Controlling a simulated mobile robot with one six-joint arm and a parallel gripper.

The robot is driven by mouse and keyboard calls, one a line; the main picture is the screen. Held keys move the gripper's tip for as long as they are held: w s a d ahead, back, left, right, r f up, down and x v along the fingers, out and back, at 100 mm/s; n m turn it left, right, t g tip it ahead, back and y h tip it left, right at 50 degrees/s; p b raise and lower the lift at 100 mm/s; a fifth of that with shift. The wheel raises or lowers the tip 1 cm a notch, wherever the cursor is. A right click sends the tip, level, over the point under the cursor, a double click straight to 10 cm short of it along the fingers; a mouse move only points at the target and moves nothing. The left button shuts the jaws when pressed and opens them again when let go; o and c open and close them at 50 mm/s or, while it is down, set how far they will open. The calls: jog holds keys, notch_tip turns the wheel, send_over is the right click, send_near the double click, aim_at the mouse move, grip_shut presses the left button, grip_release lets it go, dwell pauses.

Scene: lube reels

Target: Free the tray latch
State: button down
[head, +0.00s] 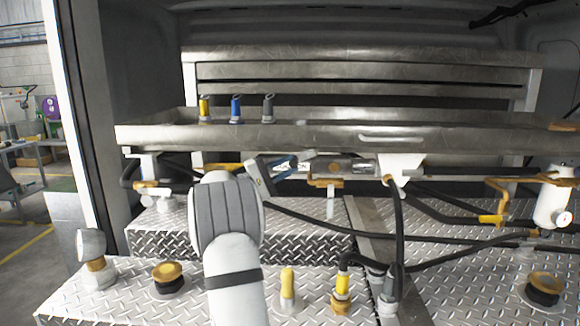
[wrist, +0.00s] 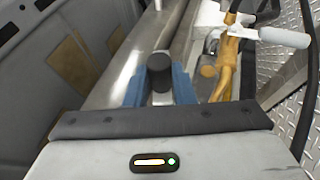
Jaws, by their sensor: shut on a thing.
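The long metal tray (head: 250,134) spans the back of the bay at waist height of the scene. My gripper (head: 292,163) is just below its front edge, left of the middle, its body reaching in from the left. In the wrist view the two blue fingers of my gripper (wrist: 158,90) are shut on a black round knob (wrist: 159,68) on a grey stem, one finger on each side. The knob looks like the tray latch, but its lower end is hidden by my gripper.
Yellow, blue and grey nozzles (head: 236,110) stand upright on the tray. Black hoses (head: 400,235) cross below it to the right. An orange lever (wrist: 228,62) is close to the right finger. Capped fittings (head: 168,278) stand on the tread-plate deck (head: 130,300).

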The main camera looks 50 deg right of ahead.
jog(key=c, duration=1.4)
grip_release()
jog(key=shift+w+f, duration=0.1)
jog(key=shift+w, duration=0.1)
jog(key=shift+o, duration=0.8)
jog(key=shift+s, duration=0.2)
jog(key=shift+w, duration=0.1)
jog(key=v, duration=0.7)
jog(key=shift+w+a+b, duration=0.2)
jog(key=shift+a+b, duration=0.1)
jog(key=shift+b, duration=0.05)
jog(key=shift+f, duration=0.15)
